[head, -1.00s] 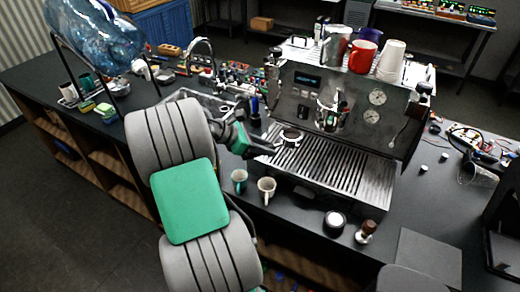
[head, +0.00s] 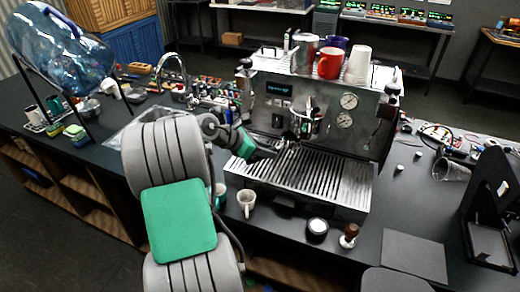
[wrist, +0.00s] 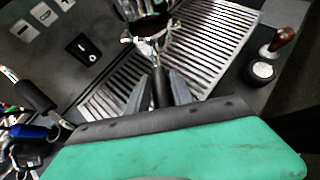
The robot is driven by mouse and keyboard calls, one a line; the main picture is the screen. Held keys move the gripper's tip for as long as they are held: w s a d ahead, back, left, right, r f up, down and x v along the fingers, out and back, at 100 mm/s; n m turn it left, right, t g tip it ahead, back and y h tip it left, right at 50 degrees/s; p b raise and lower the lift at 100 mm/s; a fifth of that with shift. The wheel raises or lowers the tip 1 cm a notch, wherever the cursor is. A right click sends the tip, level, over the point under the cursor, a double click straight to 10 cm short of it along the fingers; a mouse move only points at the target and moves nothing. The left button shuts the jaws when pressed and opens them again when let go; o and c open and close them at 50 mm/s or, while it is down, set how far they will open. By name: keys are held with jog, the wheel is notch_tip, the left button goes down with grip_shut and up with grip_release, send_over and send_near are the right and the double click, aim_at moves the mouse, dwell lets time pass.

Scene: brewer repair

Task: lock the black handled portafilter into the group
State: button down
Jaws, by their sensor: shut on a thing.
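The espresso machine (head: 330,130) stands on the counter, with its group (head: 302,122) at the front above the slatted drip tray. My gripper (head: 268,150) is at the left of the group, over the tray. In the wrist view my gripper (wrist: 160,92) is shut on the black handle (wrist: 160,84) of the portafilter. The portafilter's metal head (wrist: 148,42) points away from me, close to the group's shiny parts. Whether the head touches or sits in the group I cannot tell. In the head view the portafilter is mostly hidden by my gripper.
The drip tray (head: 330,182) lies below my gripper. A dark round container (head: 317,230) and a wood-handled tamper (head: 349,236) stand in front. Cups crowd the machine's top.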

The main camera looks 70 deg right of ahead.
aim_at(284, 139)
jog(key=shift+s+d+p, duration=1.4)
jog(key=shift+s+d, duration=0.45)
jog(key=shift+s, duration=0.1)
jog(key=shift+w+a+r, duration=0.15)
jog(key=shift+a+r, duration=0.05)
jog(key=shift+r, duration=0.05)
jog(key=shift+r, duration=1.5)
dwell(2.6)
jog(key=shift+s+a+n+t+h, duration=0.55)
jog(key=shift+s+n+t, duration=0.25)
jog(key=shift+n, duration=0.3)
jog(key=shift+s+a+n+t+h, duration=0.45)
jog(key=shift+s+n+t+h, duration=0.2)
jog(key=shift+n+t, duration=0.35)
jog(key=shift+s+a+n+t+h, duration=0.15)
jog(key=shift+s+n+t, duration=0.3)
jog(key=shift+n, duration=0.15)
jog(key=shift+s+a+n+t+h, duration=0.15)
jog(key=shift+s+n+t, duration=0.25)
jog(key=shift+n, duration=0.2)
jog(key=shift+s+n+t, duration=0.15)
jog(key=shift+n+t, duration=0.1)
jog(key=shift+n, duration=0.05)
